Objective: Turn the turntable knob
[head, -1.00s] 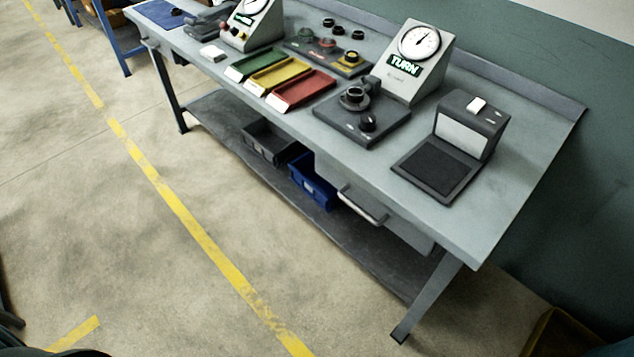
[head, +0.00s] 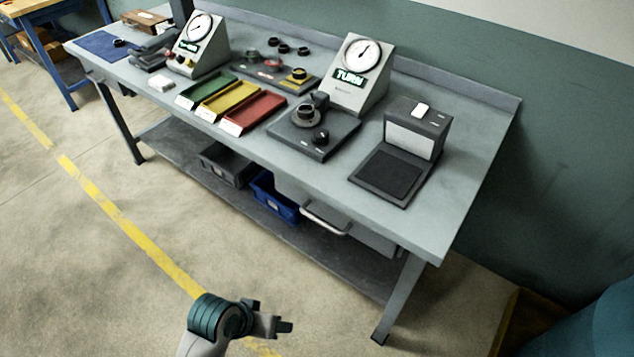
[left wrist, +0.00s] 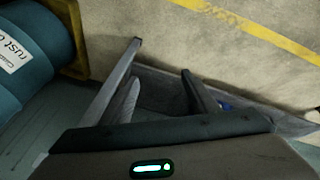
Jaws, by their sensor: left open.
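The dark turntable unit (head: 345,137) sits on the grey bench (head: 460,165), in front of the gauge box marked TURN (head: 350,95). It carries a round black turntable (head: 306,115) and, nearer the front edge, a small black knob (head: 320,138). My left gripper (head: 282,326) is at the bottom of the head view, low in front of the bench and well apart from the knob. It is open and empty. The left wrist view shows floor and a shelf, not the knob. My right gripper is out of view.
Green (head: 205,90), yellow (head: 228,100) and red (head: 252,112) trays lie left of the unit. A dark box device (head: 415,125) stands to its right. Blue (head: 270,200) and grey bins sit on the lower shelf. A drawer handle (head: 326,219) juts from the bench front.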

